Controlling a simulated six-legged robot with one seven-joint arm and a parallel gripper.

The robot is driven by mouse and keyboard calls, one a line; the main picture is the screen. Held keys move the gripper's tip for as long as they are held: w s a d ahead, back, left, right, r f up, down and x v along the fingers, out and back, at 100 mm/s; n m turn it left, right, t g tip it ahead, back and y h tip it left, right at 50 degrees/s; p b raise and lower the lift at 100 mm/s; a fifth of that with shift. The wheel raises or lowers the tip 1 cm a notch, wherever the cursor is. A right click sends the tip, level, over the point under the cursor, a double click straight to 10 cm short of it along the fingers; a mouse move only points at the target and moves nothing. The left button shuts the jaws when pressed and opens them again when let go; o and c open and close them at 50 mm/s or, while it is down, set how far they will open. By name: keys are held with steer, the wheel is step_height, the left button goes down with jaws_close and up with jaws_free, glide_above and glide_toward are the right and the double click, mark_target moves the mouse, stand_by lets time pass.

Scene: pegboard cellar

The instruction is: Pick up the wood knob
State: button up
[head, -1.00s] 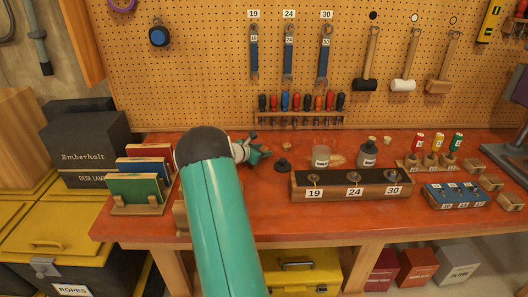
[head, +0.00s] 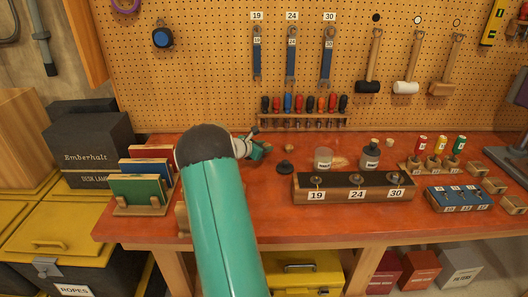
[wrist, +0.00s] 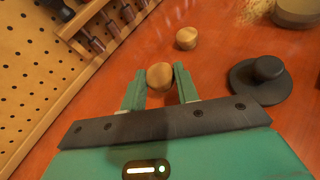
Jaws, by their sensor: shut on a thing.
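The wood knob (wrist: 160,76) is a small rounded light-brown piece held between the two green fingers of my gripper (wrist: 159,88) in the wrist view. The fingers touch it from both sides, near their tips. In the head view my gripper (head: 259,150) is small, over the back of the red bench, left of a black knobbed disc (head: 285,167). The held knob is too small to make out clearly there. A second, similar wooden knob (wrist: 187,38) stands apart on the bench, a little beyond my fingertips in the wrist view.
The black disc (wrist: 262,77) is right of my fingers in the wrist view. A screwdriver rack (head: 303,121) runs along the pegboard behind. A jar (head: 323,158), a bottle (head: 370,155) and a numbered block (head: 340,196) stand to the right. Bare red bench lies around my gripper.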

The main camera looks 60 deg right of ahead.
steer(key=s+a+r, duration=0.9)
steer(key=a+r, duration=0.1)
steer(key=shift+s+a+r, duration=0.15)
steer(key=shift+s+r, duration=0.1)
